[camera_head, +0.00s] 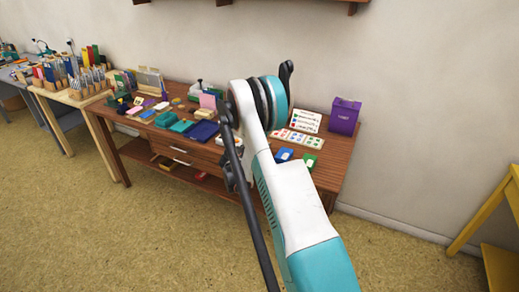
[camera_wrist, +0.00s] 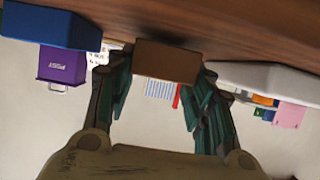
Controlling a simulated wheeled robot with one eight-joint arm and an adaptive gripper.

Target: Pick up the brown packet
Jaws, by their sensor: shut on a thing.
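The brown packet (camera_wrist: 167,62) is a small box-like block at the upper middle of the wrist view. My gripper (camera_wrist: 160,76) has one dark green finger on each side of it and is shut on it. The packet is close to the wooden tabletop (camera_wrist: 190,18), which fills the top of this inverted-looking view; I cannot tell whether they touch. In the head view my arm hides the gripper and the packet.
A blue block (camera_wrist: 50,25) and a white object (camera_wrist: 265,77) flank the gripper in the wrist view. A purple bin (camera_head: 343,116) stands at the wooden desk's (camera_head: 327,172) right back. Cards (camera_head: 305,121) and coloured pads (camera_head: 284,154) lie nearby; the desk's left side is crowded.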

